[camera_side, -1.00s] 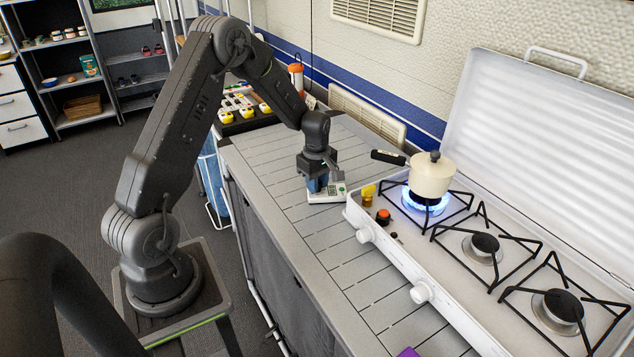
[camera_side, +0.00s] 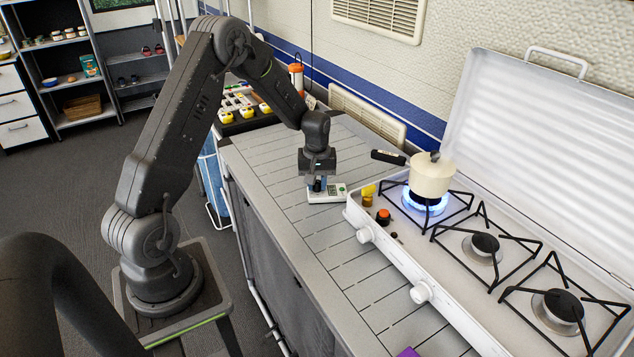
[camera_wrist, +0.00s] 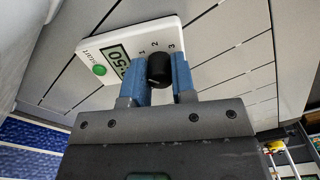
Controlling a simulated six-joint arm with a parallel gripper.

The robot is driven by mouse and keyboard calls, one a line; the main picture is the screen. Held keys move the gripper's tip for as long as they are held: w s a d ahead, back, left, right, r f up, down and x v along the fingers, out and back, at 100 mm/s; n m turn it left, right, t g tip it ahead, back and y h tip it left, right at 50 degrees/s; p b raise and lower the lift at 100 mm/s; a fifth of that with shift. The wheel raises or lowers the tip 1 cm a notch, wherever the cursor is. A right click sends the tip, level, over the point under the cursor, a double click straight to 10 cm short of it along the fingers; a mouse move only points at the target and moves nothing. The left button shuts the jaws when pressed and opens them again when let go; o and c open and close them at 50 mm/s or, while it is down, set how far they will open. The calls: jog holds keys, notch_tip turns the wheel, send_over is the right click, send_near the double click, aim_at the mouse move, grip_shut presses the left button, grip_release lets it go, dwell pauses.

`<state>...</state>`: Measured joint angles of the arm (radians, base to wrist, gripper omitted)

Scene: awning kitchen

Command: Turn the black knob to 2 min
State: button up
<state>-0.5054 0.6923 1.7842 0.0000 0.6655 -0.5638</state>
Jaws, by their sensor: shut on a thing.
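The black knob (camera_wrist: 158,68) sits on a white timer (camera_wrist: 170,30) with marks 1, 2 and 3 beside it, a small display and a green button. My gripper (camera_wrist: 159,75) is shut on the knob, one blue finger on each side. The display is partly covered by a finger, and "50" can be read at its end. Where the knob points cannot be told. In the side view the timer (camera_side: 334,193) lies on the grey slatted counter, with my gripper (camera_side: 317,187) straight above it.
The white stove (camera_side: 388,256) stands to the right of the timer, with a cream pot (camera_side: 432,175) over a lit blue flame. Its black handle (camera_side: 388,157) reaches towards my wrist. A yellow and an orange small item (camera_side: 383,216) stand on the stove's near corner.

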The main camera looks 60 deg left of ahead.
aim_at(317, 181)
jog(key=m, duration=0.5)
jog(key=shift+m, duration=2.4)
jog(key=o, duration=0.9)
jog(key=shift+r, duration=0.1)
notch_tip(317, 181, up, 14)
jog(key=shift+f, duration=0.15)
